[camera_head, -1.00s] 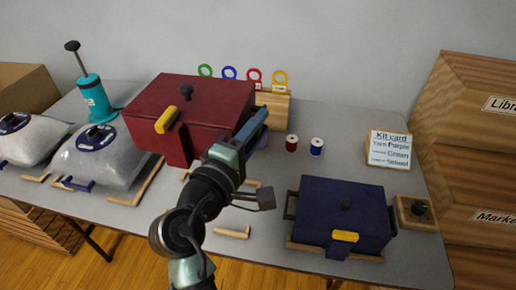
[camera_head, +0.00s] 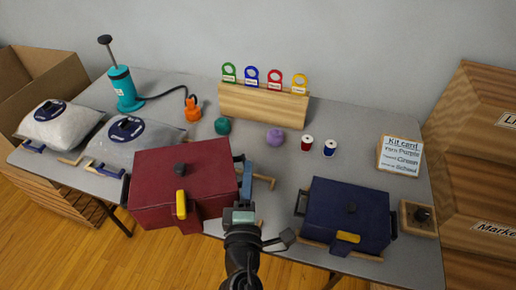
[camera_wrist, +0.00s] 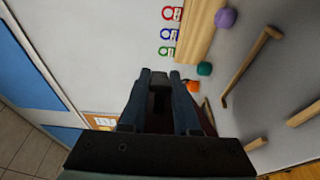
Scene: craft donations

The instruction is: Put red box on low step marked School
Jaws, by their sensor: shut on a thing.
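The dark red box (camera_head: 183,185) has a black lid knob and a yellow latch on its front. It hangs over the table's front edge in the head view. My gripper (camera_head: 246,182) is shut at the box's right side, where the grip itself is partly hidden. In the wrist view my gripper's fingers (camera_wrist: 160,97) point forward, with a dark red strip just visible beyond them. Wooden steps at the right carry a label beginning "Libr" or "Li" and a lower one (camera_head: 493,232) reading "Marke". No step label reading School shows.
A kit card (camera_head: 401,155) listing Purple, Green and School stands at the right back. A navy box (camera_head: 347,215) sits front right. Spools, yarn balls, a ring rack (camera_head: 262,103), two bags and a teal pump (camera_head: 125,90) are on the table (camera_head: 350,115).

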